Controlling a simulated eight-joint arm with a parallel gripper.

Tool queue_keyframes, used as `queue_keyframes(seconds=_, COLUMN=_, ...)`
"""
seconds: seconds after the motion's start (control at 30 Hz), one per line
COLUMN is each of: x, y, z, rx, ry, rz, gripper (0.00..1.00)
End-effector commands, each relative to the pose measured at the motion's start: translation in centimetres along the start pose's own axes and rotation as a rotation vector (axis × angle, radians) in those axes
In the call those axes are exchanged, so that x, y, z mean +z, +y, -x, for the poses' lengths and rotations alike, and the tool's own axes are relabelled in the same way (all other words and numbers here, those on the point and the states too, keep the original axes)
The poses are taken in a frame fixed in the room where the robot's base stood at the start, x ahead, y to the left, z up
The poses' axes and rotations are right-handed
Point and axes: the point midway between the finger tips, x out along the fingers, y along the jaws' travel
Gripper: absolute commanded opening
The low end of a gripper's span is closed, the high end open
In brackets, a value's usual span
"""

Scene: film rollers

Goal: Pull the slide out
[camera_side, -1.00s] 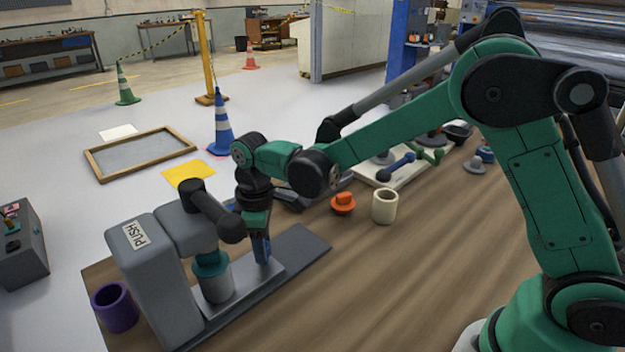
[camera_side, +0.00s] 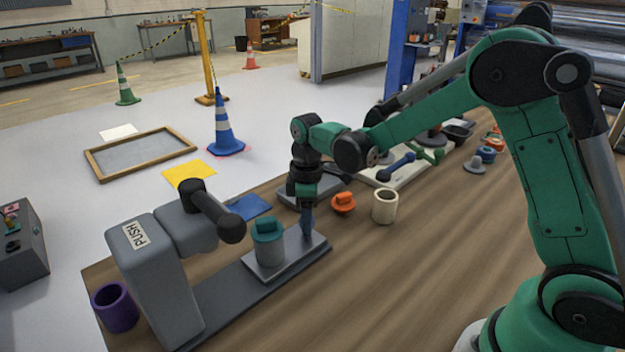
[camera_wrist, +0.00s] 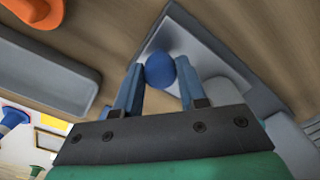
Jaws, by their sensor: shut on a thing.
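The slide (camera_side: 300,258) is a light grey plate on a dark rail (camera_side: 222,300) that runs out from the grey press (camera_side: 150,275) marked PUSH. The plate is near the rail's right end, clear of the press head. A grey cup (camera_side: 270,257) with a teal lid (camera_side: 268,230) stands upright on it. My gripper (camera_side: 307,230) points down at the plate's outer end. In the wrist view my blue fingers (camera_wrist: 157,88) are shut on a round blue knob (camera_wrist: 160,68) on the slide. In the side view the knob is hidden by the fingers.
A purple cup (camera_side: 115,307) stands left of the press. An orange lidded piece (camera_side: 343,203) and a cream cup (camera_side: 384,206) stand right of the gripper. A black lever (camera_side: 215,212) sticks out from the press. The wooden table front is clear.

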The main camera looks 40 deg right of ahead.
Motion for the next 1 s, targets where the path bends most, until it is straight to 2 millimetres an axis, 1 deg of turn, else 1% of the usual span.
queue_keyframes(seconds=0.03, x=0.4, y=0.5, z=0.0, rx=0.014, ry=-0.009, rz=-0.009, gripper=0.00)
queue_keyframes(seconds=0.07, x=0.4, y=0.5, z=0.0, rx=0.014, ry=-0.009, rz=-0.010, gripper=0.00)
queue_keyframes(seconds=0.1, x=0.4, y=0.5, z=0.0, rx=0.015, ry=-0.009, rz=-0.011, gripper=0.47)
queue_keyframes(seconds=0.17, x=0.4, y=0.5, z=0.0, rx=0.014, ry=-0.009, rz=-0.010, gripper=0.64)
queue_keyframes(seconds=0.2, x=0.4, y=0.5, z=0.0, rx=0.013, ry=-0.008, rz=-0.010, gripper=0.68)
queue_keyframes(seconds=0.43, x=0.3, y=0.3, z=0.0, rx=0.010, ry=-0.008, rz=-0.007, gripper=0.68)
queue_keyframes(seconds=0.53, x=0.2, y=0.3, z=0.4, rx=0.009, ry=-0.007, rz=-0.007, gripper=0.68)
queue_keyframes(seconds=0.8, x=0.3, y=0.3, z=4.1, rx=0.010, ry=-0.008, rz=-0.008, gripper=0.68)
queue_keyframes(seconds=0.9, x=0.3, y=0.3, z=5.1, rx=0.011, ry=-0.008, rz=-0.008, gripper=0.68)
queue_keyframes(seconds=1.0, x=0.3, y=0.3, z=5.6, rx=0.011, ry=-0.008, rz=-0.008, gripper=0.68)
